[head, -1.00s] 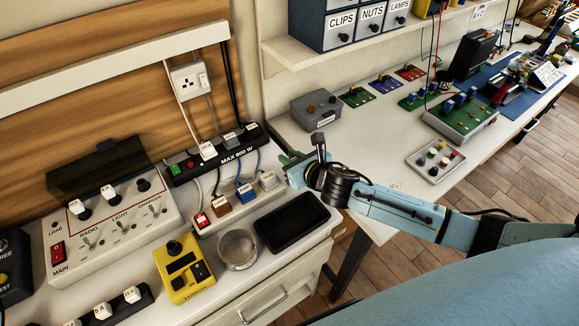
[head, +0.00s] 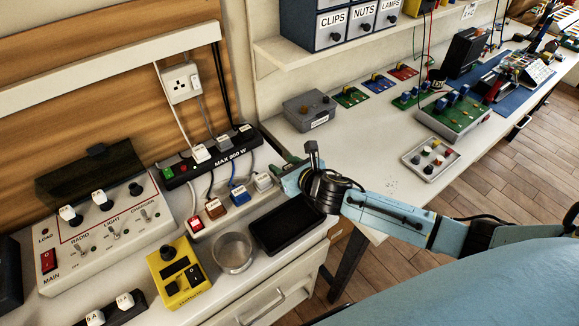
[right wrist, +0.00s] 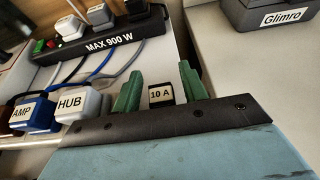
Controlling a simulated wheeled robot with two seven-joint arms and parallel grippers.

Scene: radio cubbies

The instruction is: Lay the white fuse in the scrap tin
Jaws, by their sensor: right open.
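The scrap tin looks to be the round metal tin (head: 232,252) on the left bench, open at the top, its floor bare. My right gripper (head: 287,167) has green fingers, also seen in the right wrist view (right wrist: 158,85), open beyond the white HUB plug (head: 264,182). My left gripper is out of view.
A black tray (head: 288,224) lies right of the tin, a yellow tester (head: 178,272) left of it. A black power strip (head: 210,157) with cables runs behind several plugs. White labelled caps (head: 125,300) sit front left. A grey Glimro box (head: 310,110) stands on the right bench.

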